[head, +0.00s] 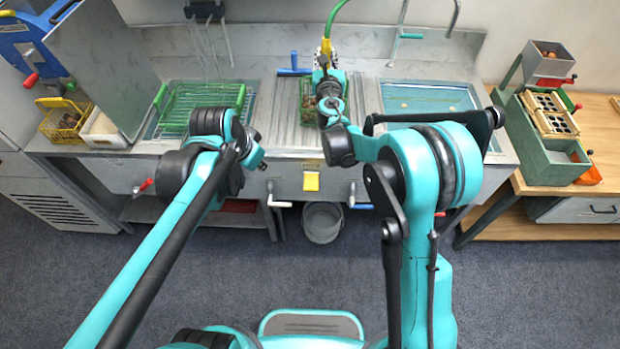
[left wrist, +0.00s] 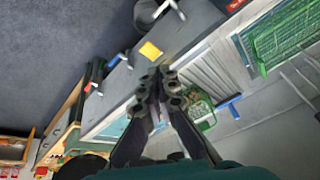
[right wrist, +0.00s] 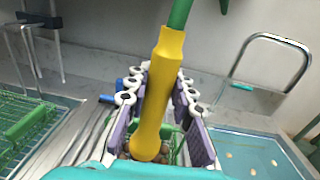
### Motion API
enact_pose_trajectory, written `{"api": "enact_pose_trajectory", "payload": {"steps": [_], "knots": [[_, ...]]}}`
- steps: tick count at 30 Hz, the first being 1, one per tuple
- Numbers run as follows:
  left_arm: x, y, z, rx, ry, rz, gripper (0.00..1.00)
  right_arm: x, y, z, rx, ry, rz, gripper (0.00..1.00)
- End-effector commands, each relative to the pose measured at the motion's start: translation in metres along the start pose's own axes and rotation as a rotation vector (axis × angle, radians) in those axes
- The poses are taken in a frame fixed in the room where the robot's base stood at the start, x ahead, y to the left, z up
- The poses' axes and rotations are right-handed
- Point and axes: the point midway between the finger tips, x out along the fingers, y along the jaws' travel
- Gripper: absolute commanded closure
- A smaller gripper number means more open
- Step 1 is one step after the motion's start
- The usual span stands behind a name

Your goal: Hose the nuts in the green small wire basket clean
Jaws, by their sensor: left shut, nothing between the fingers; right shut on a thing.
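The green small wire basket (head: 306,118) holds brown nuts and stands on the metal drainboard between the two sinks. It also shows in the left wrist view (left wrist: 203,112). My right gripper (head: 323,66) is shut on the yellow hose nozzle (right wrist: 162,88), whose green hose (head: 337,15) rises behind it. The nozzle is above the basket, which is partly hidden by my right arm and, in the right wrist view, by the nozzle and fingers. I see no water stream. My left gripper (left wrist: 160,84) is shut and empty, in front of the counter edge, left of the basket.
The left sink holds a large green wire rack (head: 195,108). The right sink (head: 430,97) has a few pale bits in it. A yellow basket (head: 64,122) is far left; a green machine (head: 545,140) stands on the right table.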

Motion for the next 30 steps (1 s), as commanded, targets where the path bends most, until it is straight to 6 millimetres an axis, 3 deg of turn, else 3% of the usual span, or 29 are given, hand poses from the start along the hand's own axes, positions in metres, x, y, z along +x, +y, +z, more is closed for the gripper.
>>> {"api": "enact_pose_trajectory", "payload": {"steps": [6, 15, 24, 30], "knots": [[0.044, -0.005, -0.043, 0.253, -0.049, 0.109, 1.0, 0.0, 0.0, 0.0, 0.0, 0.0, 0.0, 1.0], [0.125, -0.001, -0.084, 0.61, -0.07, 0.277, 1.0, 0.0, 0.0, 0.0, 0.0, 0.0, 0.0, 1.0], [0.193, 0.011, -0.098, 0.869, -0.05, 0.41, 1.0, 0.0, 0.0, 0.0, 0.0, 0.0, 0.0, 1.0], [0.207, 0.014, -0.098, 0.924, -0.042, 0.437, 1.0, 0.0, 0.0, 0.0, 0.0, 0.0, 0.0, 1.0]]}}
